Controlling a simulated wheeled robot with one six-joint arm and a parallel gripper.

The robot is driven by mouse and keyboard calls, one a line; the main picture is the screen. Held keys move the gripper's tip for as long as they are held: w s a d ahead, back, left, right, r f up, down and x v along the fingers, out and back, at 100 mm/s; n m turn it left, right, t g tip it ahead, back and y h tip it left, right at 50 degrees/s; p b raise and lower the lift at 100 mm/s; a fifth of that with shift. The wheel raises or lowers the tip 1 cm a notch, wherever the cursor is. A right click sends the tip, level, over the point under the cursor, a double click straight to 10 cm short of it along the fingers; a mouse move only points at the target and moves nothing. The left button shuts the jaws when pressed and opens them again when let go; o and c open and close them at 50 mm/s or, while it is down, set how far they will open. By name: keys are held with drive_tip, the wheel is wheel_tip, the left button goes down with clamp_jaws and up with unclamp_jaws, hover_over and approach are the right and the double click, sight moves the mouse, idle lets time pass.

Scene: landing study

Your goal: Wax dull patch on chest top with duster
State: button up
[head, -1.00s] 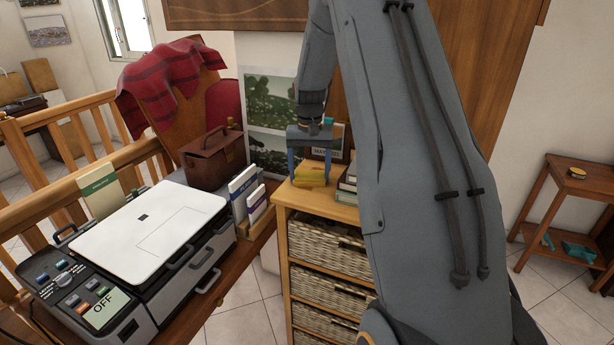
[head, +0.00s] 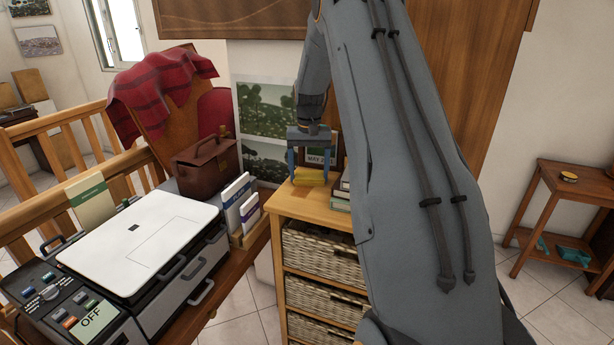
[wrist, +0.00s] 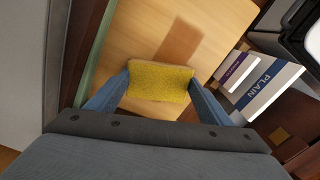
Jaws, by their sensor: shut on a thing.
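My gripper (head: 311,168) is over the chest top (head: 310,206), with its blue fingers pointing down. It is shut on a yellow duster (head: 309,175). In the wrist view the duster (wrist: 160,82) sits between the two fingertips, its fuzzy yellow face showing. A darker brown patch (wrist: 182,42) shows on the pale wood of the chest top (wrist: 135,32), just beyond the duster. The duster is at or close to the wood; I cannot tell whether it touches. My arm hides the right part of the chest.
Books (head: 341,195) and a dark framed card (head: 318,155) stand on the chest top. To the left are a file holder (head: 240,208), a brown bag (head: 208,163) and a white-lidded printer (head: 140,245). Wicker baskets (head: 323,250) fill the chest below.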

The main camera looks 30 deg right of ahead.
drive_tip(key=shift+w+d+f+b, duration=0.1)
drive_tip(key=shift+w+d+b, duration=0.3)
drive_tip(key=shift+w+d, duration=0.4)
drive_tip(key=shift+w+d+b, duration=0.4)
drive_tip(key=shift+w+d, duration=0.2)
drive_tip(key=shift+d, duration=0.4)
drive_tip(key=shift+s+a+r+p, duration=0.3)
drive_tip(key=shift+s+a+p, duration=0.45)
drive_tip(key=shift+a, duration=0.1)
drive_tip(key=shift+s+a+f+p, duration=0.2)
drive_tip(key=shift+s+a+p, duration=0.25)
drive_tip(key=shift+s+a, duration=0.45)
drive_tip(key=shift+s+a+f+p, duration=0.2)
drive_tip(key=shift+s+a+p, duration=0.35)
drive_tip(key=shift+a, duration=0.55)
drive_tip(key=shift+s+a+r+p, duration=0.2)
drive_tip(key=shift+s+a+p, duration=0.5)
drive_tip(key=shift+s+a, duration=0.5)
drive_tip(key=shift+s+a+r+p, duration=0.15)
drive_tip(key=shift+s+a+p, duration=0.65)
drive_tip(key=shift+a, duration=0.65)
wheel_tip(320, 180, up, 7)
drive_tip(key=p, duration=0.3)
